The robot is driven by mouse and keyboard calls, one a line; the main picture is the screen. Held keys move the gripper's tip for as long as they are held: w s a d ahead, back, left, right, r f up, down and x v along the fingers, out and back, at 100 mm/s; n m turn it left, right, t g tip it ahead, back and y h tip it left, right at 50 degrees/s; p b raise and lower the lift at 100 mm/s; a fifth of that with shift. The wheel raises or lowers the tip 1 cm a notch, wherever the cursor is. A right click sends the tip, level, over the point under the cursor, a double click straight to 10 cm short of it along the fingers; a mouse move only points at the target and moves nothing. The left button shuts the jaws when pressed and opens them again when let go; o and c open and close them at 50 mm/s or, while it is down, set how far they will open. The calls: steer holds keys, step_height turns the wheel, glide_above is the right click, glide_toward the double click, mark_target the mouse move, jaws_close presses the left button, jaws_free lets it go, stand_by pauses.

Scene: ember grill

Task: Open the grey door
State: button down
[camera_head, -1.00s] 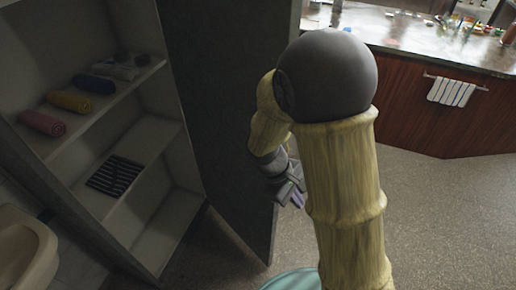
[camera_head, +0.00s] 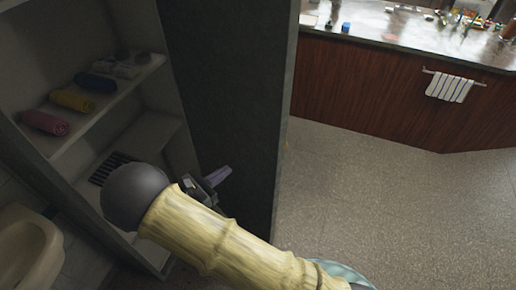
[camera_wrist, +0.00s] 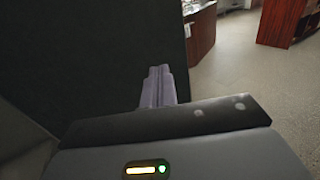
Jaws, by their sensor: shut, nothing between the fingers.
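The grey door (camera_head: 235,80) stands swung open at the right side of a shelved cabinet, its dark inner face toward the shelves. In the wrist view its dark face (camera_wrist: 80,60) fills the upper left and ends at an edge near the middle. My gripper (camera_head: 220,176) is in front of the door's inner face, on the cabinet side. Its purple fingers are together and empty. The wrist view shows the fingers (camera_wrist: 158,86) side by side, close to the door's edge; whether they touch the door I cannot tell. No handle shows.
The cabinet shelf (camera_head: 130,85) holds rolled pink, yellow and blue towels; a striped dark item (camera_head: 108,165) lies lower. A washbasin (camera_head: 28,245) is at the lower left. A wooden counter (camera_head: 380,95) with a hanging striped towel (camera_head: 450,87) stands behind. Floor to the right is clear.

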steer(key=p, duration=0.7)
glide_toward(265, 144)
steer(key=x, duration=0.5)
steer(key=shift+w+d+r, duration=0.2)
steer(key=shift+w+d, duration=0.05)
steer(key=shift+d, duration=0.1)
steer(key=shift+w+d+f, duration=0.15)
steer(key=shift+w+d, duration=0.2)
steer(key=shift+w, duration=0.1)
